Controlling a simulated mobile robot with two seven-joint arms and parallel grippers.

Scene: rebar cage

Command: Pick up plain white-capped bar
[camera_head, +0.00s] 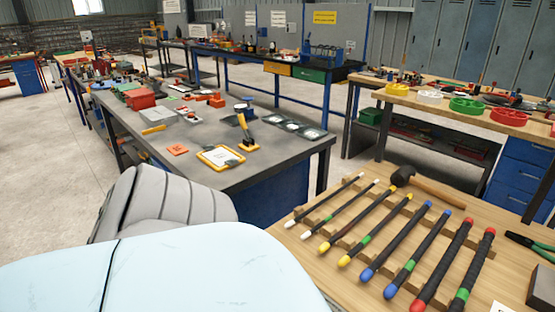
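The plain white-capped bar (324,201) is the leftmost and thinnest-looking of a row of dark bars on the wooden bench at the lower right. It lies slanted across two wooden rests, its near white end toward the lower left, and shows no colored band. Beside it on the right lies a second white-capped bar (345,206) with what looks like a small green mark. Further right come yellow-capped bars (358,219), blue-capped bars (395,242) and red-capped bars (444,262), one of each pair with a green band. Neither of my grippers is in view.
A black-headed mallet (403,174) lies behind the bars. Green-handled pliers (528,245) and a dark block (541,290) are at the right. A grey workbench (280,158) with tools stands beyond, and another bench with colored rings (467,107) is behind.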

